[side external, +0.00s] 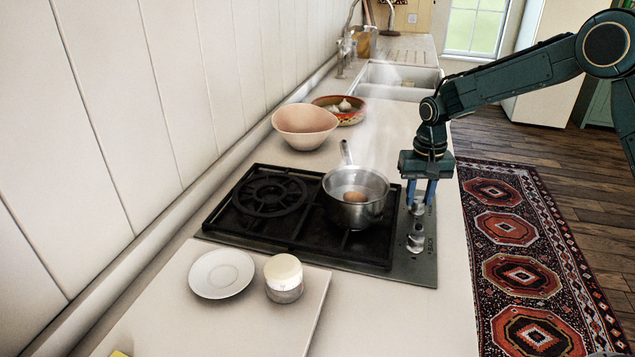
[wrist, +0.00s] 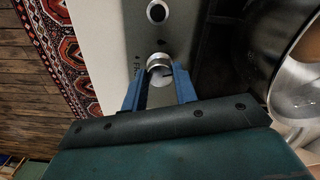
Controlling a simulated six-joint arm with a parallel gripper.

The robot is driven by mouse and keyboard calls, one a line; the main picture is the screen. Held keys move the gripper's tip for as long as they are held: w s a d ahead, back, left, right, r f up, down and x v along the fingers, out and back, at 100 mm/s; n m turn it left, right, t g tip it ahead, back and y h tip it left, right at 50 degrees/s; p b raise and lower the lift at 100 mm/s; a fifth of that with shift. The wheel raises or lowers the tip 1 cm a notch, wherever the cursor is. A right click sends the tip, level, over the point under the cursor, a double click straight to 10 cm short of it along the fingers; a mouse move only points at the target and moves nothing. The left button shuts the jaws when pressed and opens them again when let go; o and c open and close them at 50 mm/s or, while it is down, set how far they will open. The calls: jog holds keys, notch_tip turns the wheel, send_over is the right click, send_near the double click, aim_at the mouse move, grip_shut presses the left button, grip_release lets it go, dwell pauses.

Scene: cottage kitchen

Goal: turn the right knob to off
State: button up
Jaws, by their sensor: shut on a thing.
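The gas hob (side external: 300,252) has a steel control strip on its right with two knobs. My gripper (side external: 419,198) points down over the far knob (side external: 418,208). In the wrist view the blue fingers of my gripper (wrist: 159,82) stand on either side of this silver knob (wrist: 158,62) and are shut on it. The fingers partly cover the knob, and its pointer angle cannot be told. The near knob (side external: 415,241) stands free; it also shows at the top of the wrist view (wrist: 157,12).
A steel saucepan (side external: 368,213) holding a brown egg (side external: 354,197) sits on the burner close left of my gripper, with faint steam. A bowl (side external: 305,128) stands behind. A white plate (side external: 222,272) and lidded jar (side external: 284,284) lie in front on a board (side external: 245,325).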

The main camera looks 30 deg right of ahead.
aim_at(419, 200)
jog(key=shift+m, duration=1.6)
jog(key=o, duration=1)
jog(key=shift+c, duration=0.2)
jog(key=shift+r, duration=0.15)
notch_tip(419, 200, up, 14)
jog(key=shift+f, duration=0.2)
